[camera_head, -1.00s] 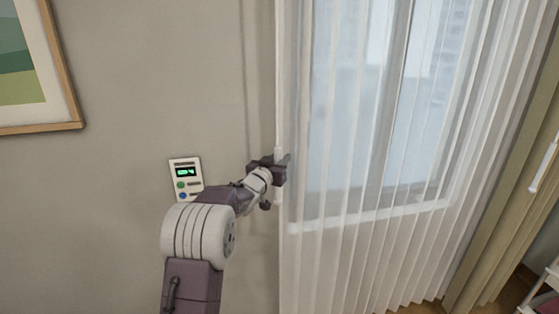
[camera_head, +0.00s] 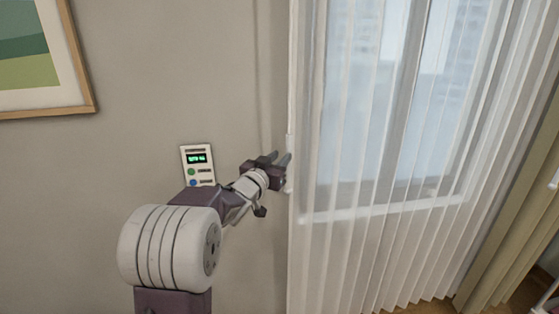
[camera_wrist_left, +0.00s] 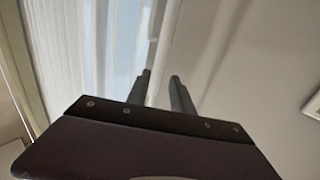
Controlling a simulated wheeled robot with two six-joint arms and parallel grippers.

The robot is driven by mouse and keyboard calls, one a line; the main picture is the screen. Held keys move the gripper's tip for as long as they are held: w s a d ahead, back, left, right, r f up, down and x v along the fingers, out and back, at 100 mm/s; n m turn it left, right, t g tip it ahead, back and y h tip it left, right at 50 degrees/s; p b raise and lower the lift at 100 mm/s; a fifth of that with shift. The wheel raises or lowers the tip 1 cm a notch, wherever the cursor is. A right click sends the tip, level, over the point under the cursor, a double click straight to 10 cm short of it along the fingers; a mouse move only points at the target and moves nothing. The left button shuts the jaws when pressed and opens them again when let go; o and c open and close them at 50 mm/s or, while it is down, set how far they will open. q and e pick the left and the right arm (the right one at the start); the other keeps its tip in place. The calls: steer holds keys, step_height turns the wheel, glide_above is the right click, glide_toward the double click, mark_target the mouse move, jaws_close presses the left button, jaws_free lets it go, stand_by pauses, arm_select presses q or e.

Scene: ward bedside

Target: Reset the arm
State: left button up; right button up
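My left gripper (camera_head: 279,161) is in front of the wall, beside the left edge of the sheer white curtain (camera_head: 345,258). Its two dark fingers stand apart with a gap between them. In the left wrist view the left gripper (camera_wrist_left: 160,82) also shows its fingers apart, with nothing held between them. A thin white curtain wand (camera_head: 290,165) hangs at the curtain's edge, just beyond the fingertips and partly hidden by them. My right gripper is not in either view.
A wall panel (camera_head: 197,164) with a green display and coloured buttons is just left of my left wrist. A framed picture (camera_head: 75,55) hangs at upper left. A window (camera_head: 395,110) is behind the curtain. A beige drape (camera_head: 505,255) hangs at right.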

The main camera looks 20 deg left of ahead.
arm_select(q)
steer(key=d+m+h, duration=0.1)
steer(key=d+h, duration=0.1)
steer(key=d, duration=0.7)
steer(key=s+d+f+n+g, duration=0.1)
steer(key=s+d+f+g, duration=0.2)
steer(key=f, duration=0.4)
steer(key=s+f+g+y, duration=0.1)
steer(key=s+f+g, duration=0.6)
steer(key=s+f, duration=0.4)
steer(key=s+d+f+g, duration=0.1)
steer(key=s+f+g, duration=0.5)
steer(key=s+f, duration=0.6)
steer(key=s, duration=0.5)
steer(key=shift+s+f+g+y, duration=0.25)
steer(key=shift+g+y, duration=0.15)
